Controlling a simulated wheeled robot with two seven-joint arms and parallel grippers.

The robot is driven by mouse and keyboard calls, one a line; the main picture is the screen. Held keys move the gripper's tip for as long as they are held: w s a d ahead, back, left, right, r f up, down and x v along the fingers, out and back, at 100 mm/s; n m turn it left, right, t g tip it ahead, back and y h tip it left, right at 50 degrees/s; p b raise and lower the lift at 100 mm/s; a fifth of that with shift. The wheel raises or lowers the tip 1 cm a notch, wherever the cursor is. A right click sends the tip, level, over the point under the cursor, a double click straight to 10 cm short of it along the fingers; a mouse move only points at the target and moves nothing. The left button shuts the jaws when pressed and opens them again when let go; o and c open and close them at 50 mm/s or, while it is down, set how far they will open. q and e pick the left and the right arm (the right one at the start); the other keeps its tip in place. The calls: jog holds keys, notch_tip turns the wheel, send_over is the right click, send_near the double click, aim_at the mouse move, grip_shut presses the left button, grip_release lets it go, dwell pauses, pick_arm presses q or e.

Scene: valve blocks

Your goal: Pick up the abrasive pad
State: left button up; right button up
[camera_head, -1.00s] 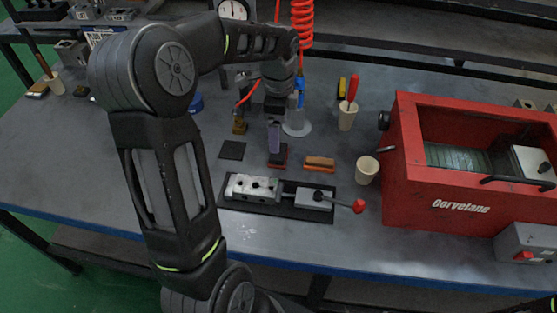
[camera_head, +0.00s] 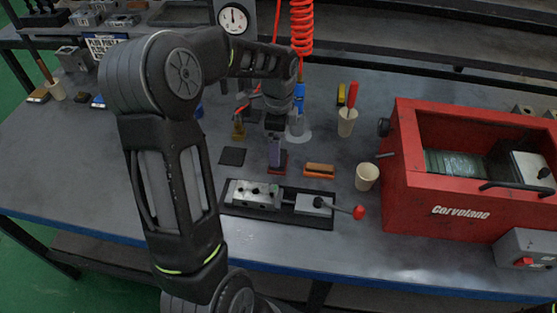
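A flat dark-red pad (camera_head: 281,168), which looks like the abrasive pad, lies on the grey bench behind the vise. A thin dark square sheet (camera_head: 232,156) lies to its left, and an orange-brown block (camera_head: 320,170) lies to its right. My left gripper (camera_head: 276,164) points down at the dark-red pad and hides part of it. Its fingers are seen edge-on, so I cannot tell whether they are open or shut, or touching the pad. My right gripper is not in view.
A vise (camera_head: 315,204) on a black plate stands just in front of the pad. A cream cup (camera_head: 367,176) and a large red machine (camera_head: 405,190) stand to the right. A cup with a red-handled tool (camera_head: 347,122) is behind. The left side of the bench is mostly clear.

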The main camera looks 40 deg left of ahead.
pick_arm(q)
jog(key=shift+f+p, duration=0.4)
jog(key=shift+f, duration=2)
jog(key=c, duration=1.5)
jog(key=shift+o, duration=0.2)
jog(key=shift+r, duration=0.15)
notch_tip(320, 180, up, 10)
jog(key=shift+b, duration=0.45)
